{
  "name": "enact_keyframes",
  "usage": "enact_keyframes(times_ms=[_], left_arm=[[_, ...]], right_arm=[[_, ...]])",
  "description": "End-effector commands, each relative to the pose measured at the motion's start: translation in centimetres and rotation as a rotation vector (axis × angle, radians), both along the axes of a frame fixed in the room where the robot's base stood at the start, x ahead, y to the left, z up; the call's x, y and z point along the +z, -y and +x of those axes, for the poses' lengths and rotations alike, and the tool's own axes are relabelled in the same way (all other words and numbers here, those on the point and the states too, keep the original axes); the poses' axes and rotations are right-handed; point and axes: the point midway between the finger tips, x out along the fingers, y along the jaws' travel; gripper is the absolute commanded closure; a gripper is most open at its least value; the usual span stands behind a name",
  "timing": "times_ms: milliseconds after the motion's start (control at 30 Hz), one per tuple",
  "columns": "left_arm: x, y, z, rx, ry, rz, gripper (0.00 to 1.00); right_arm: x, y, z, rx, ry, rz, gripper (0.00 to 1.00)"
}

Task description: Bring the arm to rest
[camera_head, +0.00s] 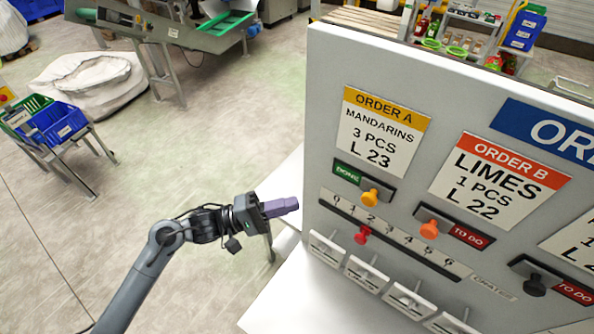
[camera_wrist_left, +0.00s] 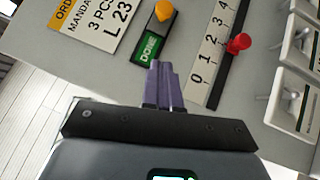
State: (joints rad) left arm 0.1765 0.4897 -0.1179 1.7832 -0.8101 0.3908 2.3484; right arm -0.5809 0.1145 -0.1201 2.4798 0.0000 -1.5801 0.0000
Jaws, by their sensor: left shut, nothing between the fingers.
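My left gripper (camera_head: 292,205) is shut and empty, its purple fingers pointing right at the board. In the left wrist view the shut fingers (camera_wrist_left: 163,72) lie in front of the panel below the green DONE label. The order board (camera_head: 330,95) stands at the right. Order A's slider has a yellow knob (camera_head: 370,197) with the green DONE label (camera_head: 346,173) showing to its left. A red knob (camera_head: 362,235) sits on the numbered scale (camera_head: 395,235). My right gripper is not in view.
Order B's orange knob (camera_head: 429,229) has a red TO DO label beside it. A black knob (camera_head: 534,286) sits at lower right. Several white switch plates (camera_head: 367,274) line the board's lower edge. Open floor (camera_head: 200,120) lies left of the board.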

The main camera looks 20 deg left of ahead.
Motion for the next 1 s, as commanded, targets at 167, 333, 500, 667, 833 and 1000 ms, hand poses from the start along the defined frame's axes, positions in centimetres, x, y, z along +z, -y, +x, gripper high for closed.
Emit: enact_keyframes(times_ms=[167, 333, 500, 667, 833, 1000], left_arm=[[-1.0, 0.1, -0.5, 0.000, -0.025, -0.001, 1.00], [-4.4, 1.3, -3.4, -0.008, -0.129, -0.039, 1.00], [-6.0, 3.9, -7.9, 0.025, -0.221, -0.106, 1.00], [-7.6, 5.0, -10.2, 0.253, -0.209, 0.057, 1.00], [-9.4, 2.8, -11.7, 0.491, -0.143, 0.449, 1.00], [-11.0, -1.5, -14.2, 0.557, -0.113, 0.951, 1.00]], right_arm=[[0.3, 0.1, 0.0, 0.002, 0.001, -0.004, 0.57], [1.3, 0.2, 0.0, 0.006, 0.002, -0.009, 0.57], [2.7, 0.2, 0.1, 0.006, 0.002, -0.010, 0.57], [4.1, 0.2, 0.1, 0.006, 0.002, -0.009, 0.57], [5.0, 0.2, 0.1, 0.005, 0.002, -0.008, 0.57], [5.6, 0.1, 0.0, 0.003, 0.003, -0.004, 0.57]])
